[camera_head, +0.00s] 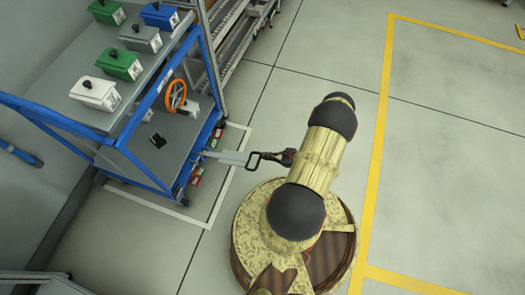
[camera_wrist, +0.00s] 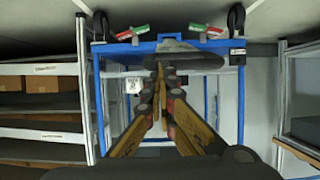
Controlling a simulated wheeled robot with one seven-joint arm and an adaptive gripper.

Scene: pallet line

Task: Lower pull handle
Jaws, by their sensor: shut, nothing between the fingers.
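The pull handle is a grey bar (camera_head: 228,157) with a black loop at its end, sticking out from the low front of a blue-framed cart (camera_head: 135,165). In the wrist view, which looks upside down, a dark grey piece that appears to be the handle (camera_wrist: 185,61) lies just beyond my fingertips. My gripper (camera_head: 277,157) is beside the loop, on its right. In the wrist view, my gripper (camera_wrist: 164,72) has its fingers together with nothing seen between them. I cannot tell whether the fingertips touch the handle.
The cart carries green, white, grey and blue boxes and an orange handwheel (camera_head: 176,95). A shelf rack (camera_head: 235,35) stands behind it. In the wrist view, shelves with brown cartons (camera_wrist: 42,84) are at the left. Open floor lies to the right, with yellow lines (camera_head: 378,130).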

